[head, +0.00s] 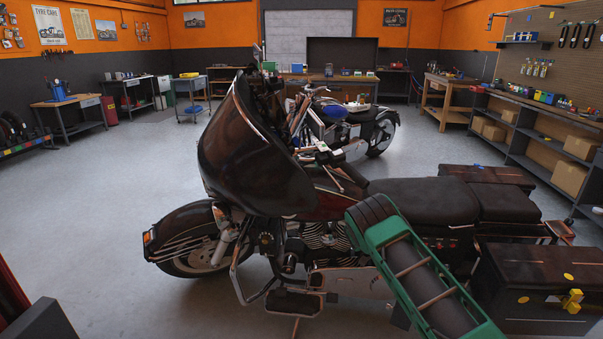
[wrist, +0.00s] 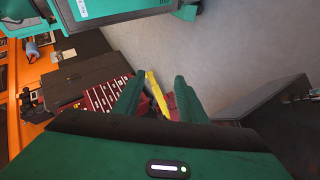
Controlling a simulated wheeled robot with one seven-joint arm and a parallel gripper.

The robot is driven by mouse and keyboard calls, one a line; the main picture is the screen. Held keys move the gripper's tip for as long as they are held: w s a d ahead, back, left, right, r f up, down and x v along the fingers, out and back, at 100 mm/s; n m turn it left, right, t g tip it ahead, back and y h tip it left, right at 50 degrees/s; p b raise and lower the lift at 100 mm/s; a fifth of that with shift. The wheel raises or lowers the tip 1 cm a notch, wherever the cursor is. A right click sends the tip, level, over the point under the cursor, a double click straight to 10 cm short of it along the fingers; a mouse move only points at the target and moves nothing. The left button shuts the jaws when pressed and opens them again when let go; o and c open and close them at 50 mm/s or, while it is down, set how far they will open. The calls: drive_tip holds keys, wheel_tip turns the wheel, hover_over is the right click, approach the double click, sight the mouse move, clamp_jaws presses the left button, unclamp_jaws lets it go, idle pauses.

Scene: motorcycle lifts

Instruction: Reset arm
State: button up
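My gripper (wrist: 163,90) shows in the wrist view as two green fingers standing apart, with a gap between them. A yellow strip (wrist: 156,92) and some dark red show in that gap. The yellow strip does not appear clamped, and I cannot tell what it is or how far beyond the fingers it lies. In the head view, a green and black part of my arm (head: 425,285) crosses in front of the motorcycle at the lower right. The gripper itself is not visible in the head view.
A dark motorcycle (head: 420,200) stands close in front, with a black box (head: 530,285) at the right. Another motorcycle (head: 375,130) stands behind. Shelving (head: 540,130) lines the right wall. Open floor (head: 110,190) lies to the left. The wrist view shows a red drawer unit (wrist: 103,98).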

drive_tip(key=s+d+r+n+t+y, duration=0.15)
drive_tip(key=d+r, duration=0.25)
drive_tip(key=r, duration=0.4)
drive_tip(key=s+d+r+n+y, duration=0.1)
drive_tip(key=s+d+r, duration=0.2)
drive_tip(key=r, duration=0.5)
drive_tip(key=s+d+r+n+t+y, duration=0.2)
drive_tip(key=s+d+r+t, duration=0.15)
drive_tip(key=s+r, duration=0.7)
drive_tip(key=s+a+r+n+t, duration=0.2)
drive_tip(key=s, duration=0.9)
drive_tip(key=s+a+r+n+t, duration=0.2)
drive_tip(key=s+n+t, duration=0.1)
drive_tip(key=s, duration=0.8)
drive_tip(key=shift+s+r+n+y, duration=0.2)
drive_tip(key=shift+s+n+y, duration=0.15)
drive_tip(key=shift+y, duration=0.1)
drive_tip(key=shift+w+a, duration=0.1)
drive_tip(key=shift+c, duration=0.9)
